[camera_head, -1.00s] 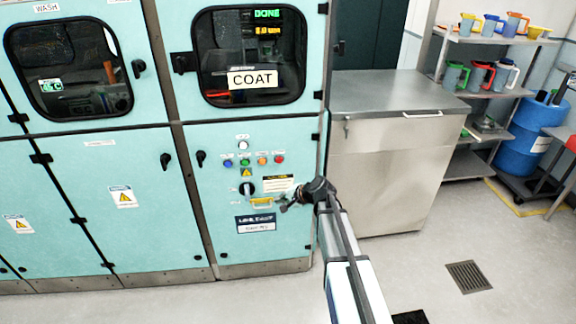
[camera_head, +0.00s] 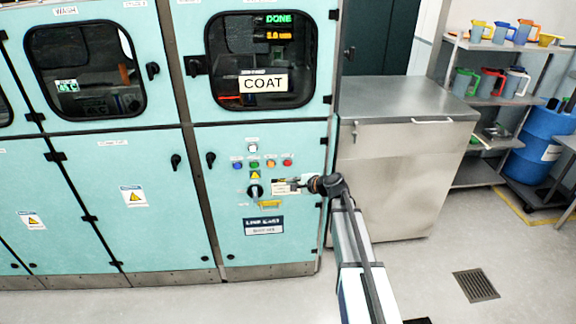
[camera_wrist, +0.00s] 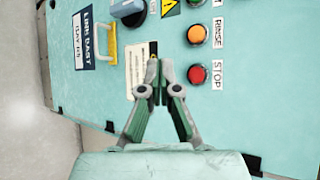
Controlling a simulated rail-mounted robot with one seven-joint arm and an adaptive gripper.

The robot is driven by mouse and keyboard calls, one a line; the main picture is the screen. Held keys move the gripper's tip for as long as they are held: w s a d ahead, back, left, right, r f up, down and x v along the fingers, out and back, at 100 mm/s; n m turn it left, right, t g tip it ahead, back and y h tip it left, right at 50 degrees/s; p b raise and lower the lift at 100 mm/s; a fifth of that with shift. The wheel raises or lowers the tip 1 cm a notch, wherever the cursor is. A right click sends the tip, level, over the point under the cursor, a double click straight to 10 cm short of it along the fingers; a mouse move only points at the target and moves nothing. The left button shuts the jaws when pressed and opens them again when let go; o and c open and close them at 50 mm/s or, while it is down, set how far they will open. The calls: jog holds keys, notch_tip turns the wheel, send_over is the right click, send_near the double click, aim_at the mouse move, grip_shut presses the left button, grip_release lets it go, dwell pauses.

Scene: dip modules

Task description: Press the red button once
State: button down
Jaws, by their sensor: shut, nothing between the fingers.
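The red button (camera_head: 288,162) sits at the right end of a row of buttons on the teal machine's panel. In the wrist view the red button (camera_wrist: 198,75) is beside a "STOP" label, right of my fingertips. My gripper (camera_wrist: 157,88) is shut and empty, with its fingers pointing at the panel. In the head view my gripper (camera_head: 291,183) is below the button row, in front of a pale label. I see a gap in the picture between the fingertips and the red button; they do not overlap.
An orange button (camera_wrist: 198,35) marked "RINSE" neighbours the red one. A rotary knob (camera_head: 255,191) and a yellow handle (camera_wrist: 107,40) are on the same panel. A steel cabinet (camera_head: 385,190) stands to the right. The floor in front is clear.

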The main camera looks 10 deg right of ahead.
aim_at(288, 163)
jog(key=shift+w+d+p, duration=0.15)
jog(key=shift+w+p, duration=0.05)
jog(key=shift+w, duration=1.9)
jog(key=shift+w+d+p, duration=0.15)
jog(key=shift+w+p, duration=0.05)
jog(key=shift+w, duration=1.85)
jog(key=shift+w, duration=0.15)
jog(key=shift+w, duration=0.25)
jog(key=shift+w, duration=0.5)
jog(key=shift+b, duration=0.3)
jog(key=shift+s, duration=0.9)
